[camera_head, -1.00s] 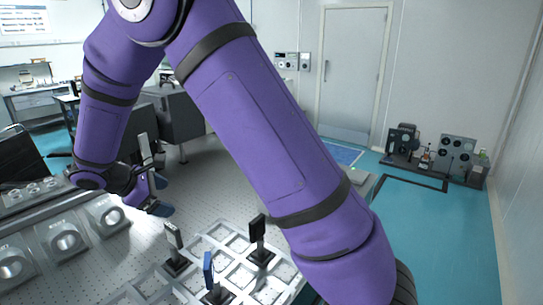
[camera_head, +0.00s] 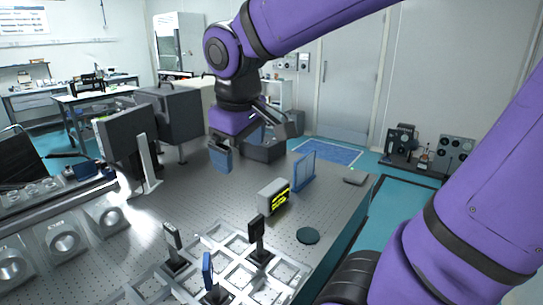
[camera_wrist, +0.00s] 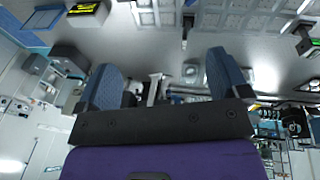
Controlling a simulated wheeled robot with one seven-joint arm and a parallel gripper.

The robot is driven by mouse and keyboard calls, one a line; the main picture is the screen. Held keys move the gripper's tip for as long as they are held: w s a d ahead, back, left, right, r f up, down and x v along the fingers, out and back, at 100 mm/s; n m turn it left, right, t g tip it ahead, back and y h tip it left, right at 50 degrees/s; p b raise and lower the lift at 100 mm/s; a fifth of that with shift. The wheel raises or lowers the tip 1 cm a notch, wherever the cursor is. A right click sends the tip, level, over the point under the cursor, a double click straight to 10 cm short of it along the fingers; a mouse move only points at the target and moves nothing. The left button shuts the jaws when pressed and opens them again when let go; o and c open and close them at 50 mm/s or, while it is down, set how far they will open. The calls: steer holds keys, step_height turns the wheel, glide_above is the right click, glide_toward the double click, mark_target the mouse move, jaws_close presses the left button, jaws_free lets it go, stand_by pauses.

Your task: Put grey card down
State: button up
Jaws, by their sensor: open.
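The grey card (camera_head: 173,236) stands upright on a small dark base in the white-framed grid tray (camera_head: 150,288) at the front of the table. A black card (camera_head: 257,228) and a blue card (camera_head: 207,268) stand in the same tray, to its right. My gripper (camera_head: 238,148) hangs over the far part of the table, well apart from the tray. In the wrist view my gripper (camera_wrist: 166,80) has its two blue fingers wide apart, with nothing held between them.
A box with yellow lettering (camera_head: 270,198), a blue-framed panel (camera_head: 304,172) and a dark round disc (camera_head: 308,236) are on the table's right side. A monitor (camera_head: 125,148) stands at left, near dial units (camera_head: 108,216). The middle of the perforated table (camera_head: 205,200) is clear.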

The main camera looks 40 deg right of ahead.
steer(key=s+r+m+t+y, duration=0.1)
steer(key=s+m+t, duration=0.1)
steer(key=s, duration=0.6)
steer(key=shift+s+m+t+y, duration=0.3)
steer(key=shift+s+m+t, duration=0.1)
steer(key=shift+m, duration=0.3)
